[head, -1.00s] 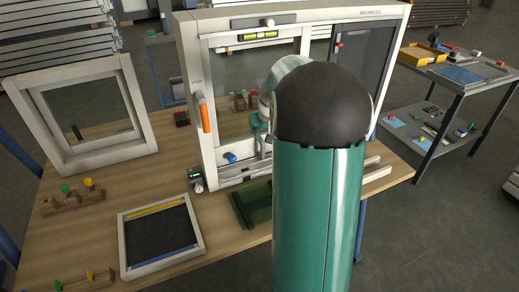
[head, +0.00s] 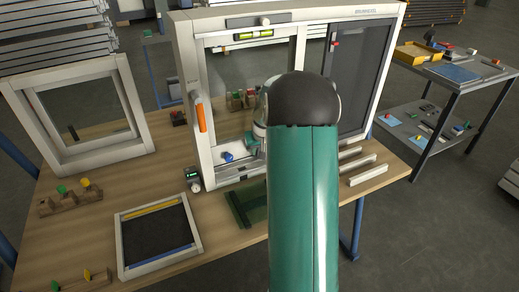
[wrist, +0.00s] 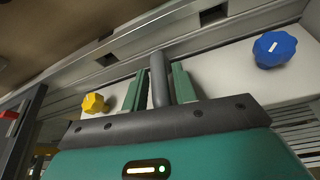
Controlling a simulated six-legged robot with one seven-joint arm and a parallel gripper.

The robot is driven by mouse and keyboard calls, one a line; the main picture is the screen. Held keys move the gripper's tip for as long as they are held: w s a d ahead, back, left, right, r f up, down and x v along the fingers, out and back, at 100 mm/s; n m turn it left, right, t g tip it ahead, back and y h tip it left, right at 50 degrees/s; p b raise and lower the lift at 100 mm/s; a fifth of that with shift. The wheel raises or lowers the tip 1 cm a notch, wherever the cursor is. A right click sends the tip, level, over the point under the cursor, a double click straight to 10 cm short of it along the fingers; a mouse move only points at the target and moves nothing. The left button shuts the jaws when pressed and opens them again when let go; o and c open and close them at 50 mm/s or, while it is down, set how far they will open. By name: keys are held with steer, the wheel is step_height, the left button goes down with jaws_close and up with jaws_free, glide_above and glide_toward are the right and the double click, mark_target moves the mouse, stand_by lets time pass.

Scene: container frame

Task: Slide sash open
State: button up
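The white-framed sash (head: 195,70) stands in the left part of a large upright window frame (head: 175,60) on the bench. An orange handle (head: 202,114) is on its left side, and a spirit level (head: 258,34) is at its top. In the wrist view, a blue knob (wrist: 274,49) and a yellow knob (wrist: 95,103) sit on a pale rail. My gripper (wrist: 158,85) has its two green fingers on either side of a grey bar (wrist: 158,75) between these knobs. The fingers look very close to the bar; contact cannot be told. My arm hides the fingers in the head view.
A dark mesh panel (head: 356,80) fills the frame's right side.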

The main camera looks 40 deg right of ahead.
jaws_close()
steer(key=s+d, duration=0.1)
steer(key=d, duration=0.3)
steer(key=s+d, duration=0.1)
steer(key=d, duration=0.2)
steer(key=s+d, duration=0.1)
steer(key=d, duration=0.3)
steer(key=shift+s+d, duration=0.15)
steer(key=shift+d, duration=0.2)
steer(key=shift+o, duration=1.8)
jaws_free()
steer(key=v, duration=1.4)
steer(key=shift+s+f, duration=0.1)
